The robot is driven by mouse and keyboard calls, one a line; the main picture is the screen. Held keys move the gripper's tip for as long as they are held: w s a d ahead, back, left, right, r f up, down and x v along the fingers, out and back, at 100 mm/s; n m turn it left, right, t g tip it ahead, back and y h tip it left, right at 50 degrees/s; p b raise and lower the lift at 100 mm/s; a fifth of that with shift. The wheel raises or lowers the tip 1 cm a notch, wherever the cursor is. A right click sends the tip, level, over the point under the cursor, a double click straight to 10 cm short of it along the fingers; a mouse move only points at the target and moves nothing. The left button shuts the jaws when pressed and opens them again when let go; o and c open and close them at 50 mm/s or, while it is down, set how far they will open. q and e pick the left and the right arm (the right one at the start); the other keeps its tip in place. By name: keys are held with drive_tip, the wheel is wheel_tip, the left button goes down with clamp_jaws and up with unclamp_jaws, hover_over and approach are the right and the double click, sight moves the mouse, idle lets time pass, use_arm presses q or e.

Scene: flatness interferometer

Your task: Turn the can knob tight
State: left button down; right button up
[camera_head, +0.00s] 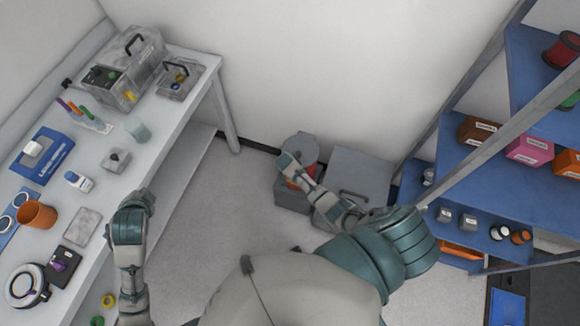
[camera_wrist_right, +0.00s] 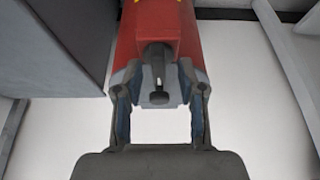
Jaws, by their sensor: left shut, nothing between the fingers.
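A red body (camera_wrist_right: 128,40) with a dark narrow knob-like part (camera_wrist_right: 157,70) fills the top middle of the right wrist view. My right gripper (camera_wrist_right: 160,80) has its fingers spread to either side of this dark part. I cannot tell whether they press on anything. In the head view my right gripper (camera_head: 289,163) reaches a grey container with a round lid (camera_head: 302,145), and an orange-red patch (camera_head: 309,179) shows beside the hand. My left gripper (camera_head: 140,198) is shut and empty beside the front edge of the workbench.
The white workbench (camera_head: 165,137) on the left carries grey cases (camera_head: 124,70), an orange cup (camera_head: 37,214) and several small items. A grey lidded box (camera_head: 358,175) stands right of the container. Blue shelves (camera_head: 462,180) line the right. Floor (camera_head: 205,215) is clear between.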

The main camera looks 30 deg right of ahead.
drive_tip(key=v, duration=1.1)
drive_tip(key=shift+r, duration=0.35)
drive_tip(key=shift+a, duration=0.1)
drive_tip(key=s+a+f+n+g+y, duration=0.1)
drive_tip(key=s+f+n, duration=0.3)
drive_tip(key=s+f, duration=0.65)
drive_tip(key=s+a+f+n+y, duration=0.1)
drive_tip(key=s+f+n, duration=0.2)
drive_tip(key=s+f, duration=0.75)
drive_tip(key=s+f+n, duration=0.1)
drive_tip(key=s+f, duration=0.3)
drive_tip(key=s, duration=0.3)
drive_tip(key=s+f+n+y, duration=0.1)
drive_tip(key=s+f+n, duration=0.1)
drive_tip(key=s, duration=0.6)
drive_tip(key=s+f+n+g, duration=0.1)
drive_tip(key=s+f+n, duration=0.1)
drive_tip(key=s+f, duration=0.3)
drive_tip(key=shift+s+a+f, duration=0.3)
drive_tip(key=shift+s+f, duration=0.1)
drive_tip(key=shift+s, duration=0.75)
